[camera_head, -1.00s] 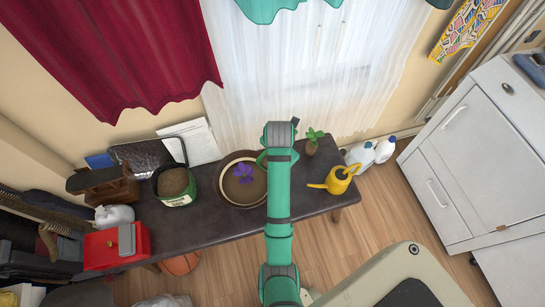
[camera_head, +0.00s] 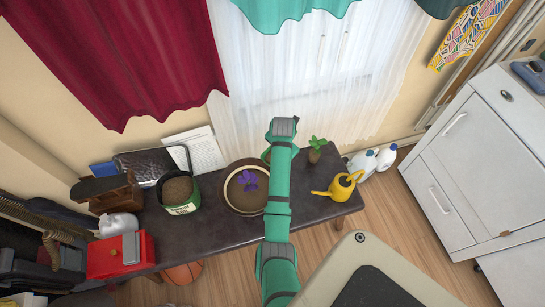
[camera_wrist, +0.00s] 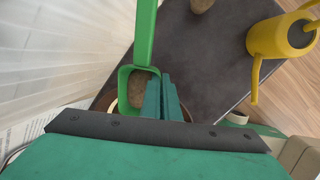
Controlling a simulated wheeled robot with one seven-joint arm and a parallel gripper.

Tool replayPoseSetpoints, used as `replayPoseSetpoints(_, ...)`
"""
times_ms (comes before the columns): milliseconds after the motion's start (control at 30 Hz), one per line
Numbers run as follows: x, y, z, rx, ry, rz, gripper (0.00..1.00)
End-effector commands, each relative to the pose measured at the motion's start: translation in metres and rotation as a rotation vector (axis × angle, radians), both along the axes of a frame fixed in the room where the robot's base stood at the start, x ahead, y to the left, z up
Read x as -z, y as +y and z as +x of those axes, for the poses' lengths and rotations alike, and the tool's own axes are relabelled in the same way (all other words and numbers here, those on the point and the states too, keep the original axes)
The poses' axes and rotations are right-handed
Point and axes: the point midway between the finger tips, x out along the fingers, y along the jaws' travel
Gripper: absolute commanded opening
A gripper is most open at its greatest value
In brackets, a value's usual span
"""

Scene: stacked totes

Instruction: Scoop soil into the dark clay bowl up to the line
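The dark clay bowl (camera_head: 226,197) stands on the dark table, with a pale inner rim. It holds soil and a purple-flowered plant (camera_head: 249,179). My arm covers its right edge. In the wrist view, a green scoop (camera_wrist: 146,32) with brown soil (camera_wrist: 139,90) in it hangs over part of the bowl. The teal fingers of my gripper (camera_wrist: 162,98) are close together at the scoop's right side and appear shut on it; the exact contact is hidden. The green soil bucket (camera_head: 181,209) with brown soil stands left of the bowl.
A yellow watering can (camera_head: 340,186) and a small leafy plant (camera_head: 317,148) stand right of my arm. A red toolbox (camera_head: 120,254) and a wooden box (camera_head: 108,193) are at the left. White bottles (camera_head: 372,161) stand beyond the table's right end. Bare table shows in front of the bowl.

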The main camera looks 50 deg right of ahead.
Motion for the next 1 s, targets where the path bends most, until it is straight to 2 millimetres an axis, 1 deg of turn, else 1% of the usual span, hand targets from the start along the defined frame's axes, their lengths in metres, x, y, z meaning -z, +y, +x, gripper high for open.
replayPoseSetpoints(67,0.002,-0.001,-0.001,0.003,0.002,-0.008,0.0)
replayPoseSetpoints(267,0.003,0.005,-0.001,0.002,0.004,-0.082,0.0)
replayPoseSetpoints(867,0.005,0.032,0.0,-0.001,0.012,-0.425,0.0)
replayPoseSetpoints(1000,0.0,0.036,0.0,-0.001,0.015,-0.511,0.0)
